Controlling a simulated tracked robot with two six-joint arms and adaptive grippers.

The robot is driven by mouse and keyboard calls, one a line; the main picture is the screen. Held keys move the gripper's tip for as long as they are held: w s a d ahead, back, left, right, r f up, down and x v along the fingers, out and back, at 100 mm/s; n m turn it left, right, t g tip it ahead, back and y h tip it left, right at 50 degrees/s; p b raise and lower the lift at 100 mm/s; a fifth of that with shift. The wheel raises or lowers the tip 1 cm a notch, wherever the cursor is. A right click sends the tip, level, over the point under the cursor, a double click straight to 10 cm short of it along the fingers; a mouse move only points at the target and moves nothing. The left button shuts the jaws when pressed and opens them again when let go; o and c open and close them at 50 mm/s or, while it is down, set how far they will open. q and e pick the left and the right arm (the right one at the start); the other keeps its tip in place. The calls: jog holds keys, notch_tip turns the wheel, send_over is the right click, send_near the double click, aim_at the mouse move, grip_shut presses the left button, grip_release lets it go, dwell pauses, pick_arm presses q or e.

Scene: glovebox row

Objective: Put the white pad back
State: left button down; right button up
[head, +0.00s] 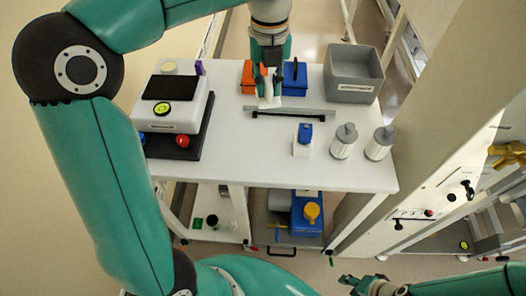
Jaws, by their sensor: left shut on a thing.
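The white pad (269,102) is in my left gripper (267,74), which reaches in from the far side of the white table. The gripper is shut on the pad, in front of the orange block and the blue block. The pad's lower end is at or just above the tabletop; I cannot tell which. The fingers hide its upper part. My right gripper (352,281) is at the bottom edge, low and away from the table; its opening is unclear.
An orange block (248,77) and a blue block (295,78) flank the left gripper. A dark bar (290,114) lies in front. A grey bin (354,72), a white scale (173,107), a blue-capped bottle (303,140) and two grey-lidded jars (344,140) stand around.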

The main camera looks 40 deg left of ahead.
pick_arm(q)
jog(key=shift+s+a+r+m, duration=0.2)
jog(key=shift+s+m, duration=0.3)
jog(key=shift+m, duration=0.5)
jog(key=shift+s+f, duration=0.1)
jog(key=shift+f, duration=0.2)
notch_tip(320, 180, down, 19)
jog(key=shift+f, duration=0.15)
jog(key=shift+f, duration=0.15)
jog(key=c, duration=1.1)
grip_release()
jog(key=shift+o, duration=0.2)
notch_tip(320, 180, up, 12)
jog(key=shift+r, duration=0.2)
